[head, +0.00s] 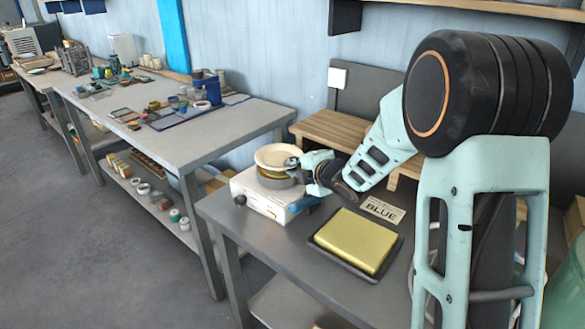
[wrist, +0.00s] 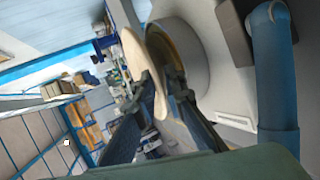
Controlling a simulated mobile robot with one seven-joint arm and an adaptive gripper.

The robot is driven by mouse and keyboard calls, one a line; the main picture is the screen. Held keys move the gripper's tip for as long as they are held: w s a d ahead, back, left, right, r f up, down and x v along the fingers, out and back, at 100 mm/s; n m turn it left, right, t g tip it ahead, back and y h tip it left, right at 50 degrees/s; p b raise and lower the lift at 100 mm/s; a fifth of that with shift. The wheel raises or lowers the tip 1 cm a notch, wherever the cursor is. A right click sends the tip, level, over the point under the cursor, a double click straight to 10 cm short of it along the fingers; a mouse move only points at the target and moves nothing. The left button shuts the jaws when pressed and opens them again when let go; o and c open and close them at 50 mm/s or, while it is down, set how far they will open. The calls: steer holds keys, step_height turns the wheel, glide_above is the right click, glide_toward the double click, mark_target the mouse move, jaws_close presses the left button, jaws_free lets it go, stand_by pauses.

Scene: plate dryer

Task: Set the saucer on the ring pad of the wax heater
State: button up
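The cream saucer (head: 276,155) is over the round top of the white wax heater (head: 262,198) in the head view. A brass-coloured ring (head: 277,171) shows just under it. In the wrist view the saucer (wrist: 134,58) is seen nearly edge-on, close beside the ring and the heater's grey round body (wrist: 188,62). I cannot tell whether saucer and ring touch. My gripper (head: 297,163) is at the saucer's right edge. Its fingertips (wrist: 160,79) lie on either side of the rim and appear closed on it. The fingers hide part of the rim.
A yellow block in a dark tray (head: 355,242) and a card reading BLUE (head: 382,209) lie right of the heater. A wooden stand (head: 340,133) is behind. A long cluttered bench (head: 215,128) is at left.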

steer(key=shift+r, duration=0.1)
steer(key=shift+r, duration=0.15)
steer(key=p+v, duration=0.1)
steer(key=v, duration=1.1)
